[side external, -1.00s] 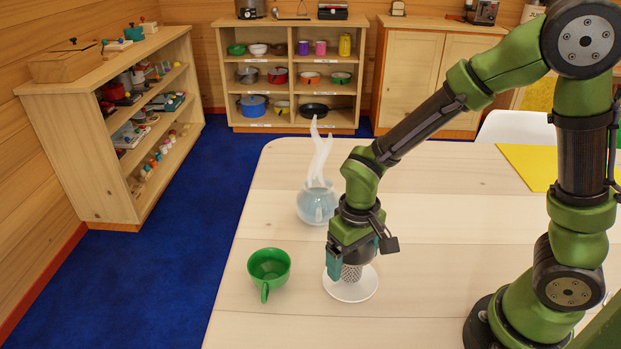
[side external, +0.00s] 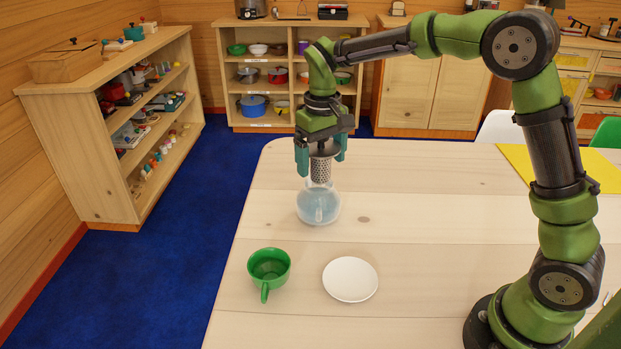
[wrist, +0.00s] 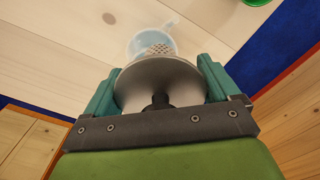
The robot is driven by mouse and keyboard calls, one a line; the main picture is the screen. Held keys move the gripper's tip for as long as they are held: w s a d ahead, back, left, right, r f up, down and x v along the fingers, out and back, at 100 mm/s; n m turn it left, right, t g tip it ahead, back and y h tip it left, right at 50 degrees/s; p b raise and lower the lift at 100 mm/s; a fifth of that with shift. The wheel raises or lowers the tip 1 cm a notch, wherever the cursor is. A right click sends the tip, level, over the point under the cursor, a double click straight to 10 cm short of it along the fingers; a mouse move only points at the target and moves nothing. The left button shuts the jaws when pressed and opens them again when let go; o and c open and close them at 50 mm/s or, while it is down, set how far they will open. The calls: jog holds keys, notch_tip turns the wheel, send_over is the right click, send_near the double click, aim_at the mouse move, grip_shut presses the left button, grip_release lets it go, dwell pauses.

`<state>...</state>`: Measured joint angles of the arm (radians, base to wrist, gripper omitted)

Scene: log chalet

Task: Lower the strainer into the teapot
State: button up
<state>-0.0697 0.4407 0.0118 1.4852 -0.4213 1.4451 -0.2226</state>
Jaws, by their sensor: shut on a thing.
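My gripper (side external: 321,160) is shut on the strainer (side external: 322,170), a grey perforated metal cylinder that hangs upright below the fingers. The glass teapot (side external: 318,206) with pale blue liquid stands on the table, and the strainer's lower end is just above or at its opening; I cannot tell whether it has entered. In the wrist view the strainer's pale round top (wrist: 160,80) sits between the teal fingers (wrist: 158,90). The teapot (wrist: 136,46) shows partly behind the strainer there.
A white saucer (side external: 350,279) lies empty on the light wooden table (side external: 430,230), with a green cup (side external: 268,268) to its left. A yellow mat (side external: 545,165) lies at the right. Shelves stand beyond the table.

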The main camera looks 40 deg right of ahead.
jog(key=w+d, duration=0.3)
jog(key=shift+w+r, duration=0.25)
jog(key=shift+f, duration=0.1)
